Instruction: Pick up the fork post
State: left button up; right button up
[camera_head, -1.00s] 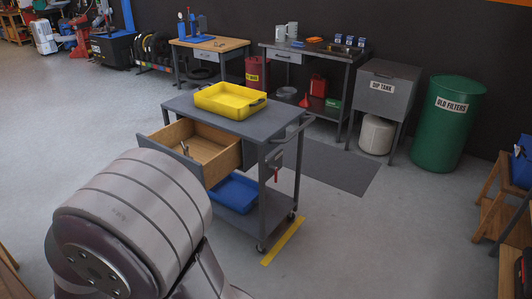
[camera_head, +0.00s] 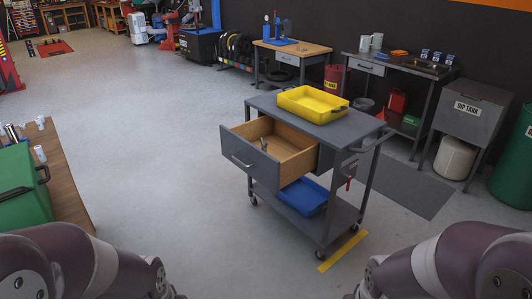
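I cannot make out a thing that is clearly the fork post. A small grey metallic piece (camera_head: 263,144) stands or leans inside the open wooden drawer (camera_head: 296,162) of the grey cart (camera_head: 357,132); it is too small to tell what it is. Parts of both my arms show at the bottom left and bottom right. Neither gripper is in view, so what they hold is hidden.
A yellow tray (camera_head: 312,103) sits on the cart top, a blue bin (camera_head: 303,196) on its lower shelf. A table (camera_head: 66,195) with a green case (camera_head: 22,200) is at left. Workbenches (camera_head: 305,52) stand behind. The floor left of the cart is clear.

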aim_at(264, 147)
jog(key=i+z, duration=0.2)
jog(key=i, duration=0.35)
jog(key=i+j+z, duration=0.25)
jog(key=i, duration=0.3)
jog(key=i+j+z, duration=0.2)
jog(key=i, duration=0.4)
jog(key=i+j+z, duration=0.25)
jog(key=i, duration=0.25)
jog(key=i+j+z, duration=0.2)
jog(key=i+j, duration=0.15)
jog(key=i, duration=0.2)
